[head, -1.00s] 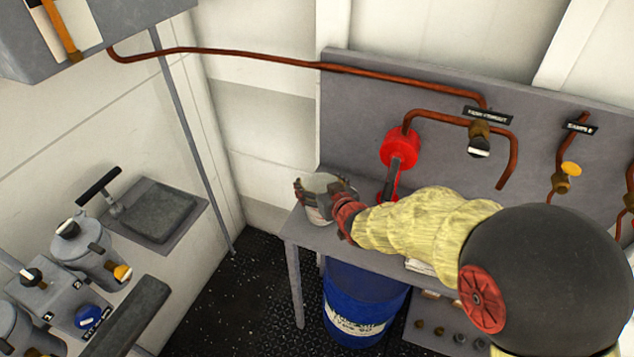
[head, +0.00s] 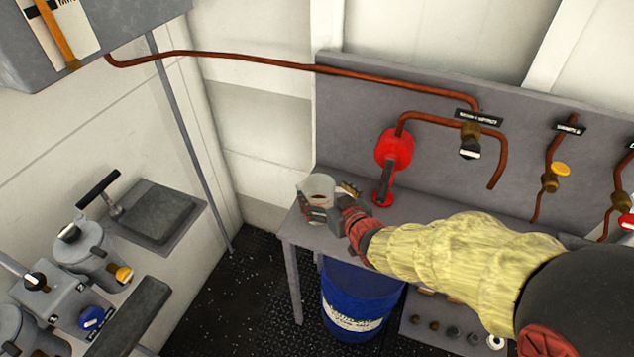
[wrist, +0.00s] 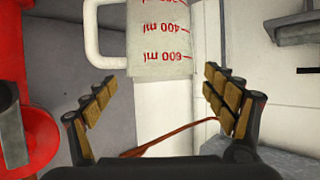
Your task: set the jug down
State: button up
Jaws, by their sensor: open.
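The jug (head: 317,186) is a pale, translucent measuring jug, upright at the left end of the grey bench (head: 300,226). In the wrist view the jug (wrist: 162,40) shows red millilitre marks, upside down in the picture, with its handle on the left. My gripper (head: 333,202) is open in front of the jug. In the wrist view its padded fingers (wrist: 160,95) are spread wide, with clear space between each finger and the jug's wall. The fingers hide part of the jug's lower side in the head view.
A red round fitting (head: 394,149) with a dark stem stands right behind the gripper. Copper pipes (head: 495,172) with valves run along the grey back panel. A blue drum (head: 360,300) stands under the bench. The bench's left edge is close to the jug.

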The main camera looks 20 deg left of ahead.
jog(key=v, duration=0.4)
jog(key=shift+p, duration=0.4)
jog(key=s+d+r+m+h, duration=0.25)
jog(key=d+r, duration=0.25)
jog(key=d, duration=0.6)
jog(key=s+d+r+m+h, duration=0.15)
jog(key=d+r+h, duration=0.25)
jog(key=d, duration=0.7)
jog(key=s+d+r+m+g+h, duration=0.1)
jog(key=s+d+m+g, duration=0.1)
jog(key=s+d, duration=0.3)
jog(key=s+d+r+m+g+h, duration=0.1)
jog(key=s+d, duration=0.4)
jog(key=s, duration=0.8)
jog(key=shift+s+r+m+g, duration=0.15)
jog(key=shift+r+m+g, duration=0.4)
jog(key=shift+g, duration=0.25)
jog(key=shift+c, duration=0.4)
